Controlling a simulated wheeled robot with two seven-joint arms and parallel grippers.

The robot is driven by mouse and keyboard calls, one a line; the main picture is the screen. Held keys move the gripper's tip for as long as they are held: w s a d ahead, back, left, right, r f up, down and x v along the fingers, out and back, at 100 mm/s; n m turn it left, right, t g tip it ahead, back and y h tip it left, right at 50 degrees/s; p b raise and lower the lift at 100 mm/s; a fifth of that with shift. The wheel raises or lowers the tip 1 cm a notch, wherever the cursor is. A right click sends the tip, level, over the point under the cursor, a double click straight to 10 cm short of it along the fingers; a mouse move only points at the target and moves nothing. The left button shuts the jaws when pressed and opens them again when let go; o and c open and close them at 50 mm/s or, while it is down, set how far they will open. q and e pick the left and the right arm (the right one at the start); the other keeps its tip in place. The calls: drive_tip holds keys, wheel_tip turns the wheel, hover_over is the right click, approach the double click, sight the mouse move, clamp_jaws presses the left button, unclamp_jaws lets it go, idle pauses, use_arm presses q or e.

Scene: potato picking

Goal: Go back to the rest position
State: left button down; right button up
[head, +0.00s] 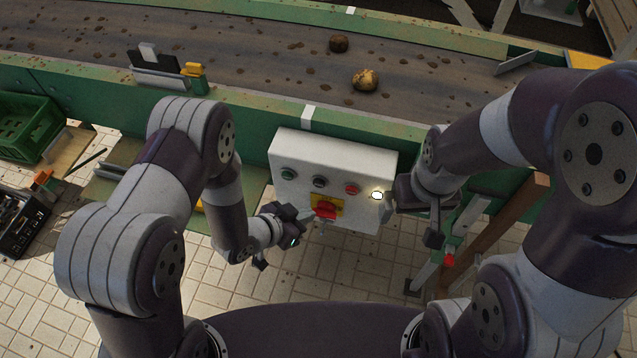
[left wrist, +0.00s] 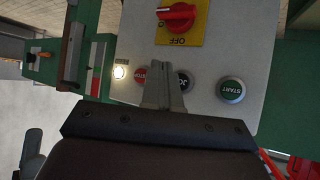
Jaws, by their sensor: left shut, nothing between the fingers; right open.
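My left gripper (head: 305,214) is shut and empty, low in front of the white control box (head: 290,148), close to its red rotary switch (head: 325,208). In the left wrist view its closed fingers (left wrist: 163,88) lie over the box face between the red STOP button (left wrist: 139,75) and the black button (left wrist: 184,80). Whether they touch it I cannot tell. The switch (left wrist: 177,17) sits on a yellow plate reading OFF. My right gripper (head: 414,215) is open and empty, just right of the box.
A belt (head: 230,60) with green sides runs behind the box, carrying a yellowish potato (head: 365,80) and a dark brown lump (head: 338,43). A lamp (head: 377,195) on the box is lit. A green crate (head: 25,125) and a toolbox (head: 20,220) stand at the left.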

use_arm(q)
drive_tip(key=shift+f, duration=0.1)
idle(0.4)
drive_tip(key=s+a+f+n+g+y, duration=0.2)
drive_tip(key=s+a+n+g+y, duration=0.25)
drive_tip(key=a, duration=0.45)
drive_tip(key=s+a+r+n+y, duration=0.1)
drive_tip(key=a+r, duration=0.1)
drive_tip(key=r, duration=0.4)
drive_tip(key=s+a+r+n+y+p, duration=0.1)
drive_tip(key=a+r+n, duration=0.1)
drive_tip(key=r, duration=0.5)
drive_tip(key=s+a+r+n+g+y, duration=0.1)
drive_tip(key=a+r+n, duration=0.1)
drive_tip(key=a+r, duration=0.2)
wheel_tip(320, 180, up, 3)
drive_tip(key=shift+s+r+y+p, duration=0.15)
drive_tip(key=shift+s+y+p, duration=0.2)
drive_tip(key=shift+p, duration=0.05)
drive_tip(key=shift+s, duration=0.15)
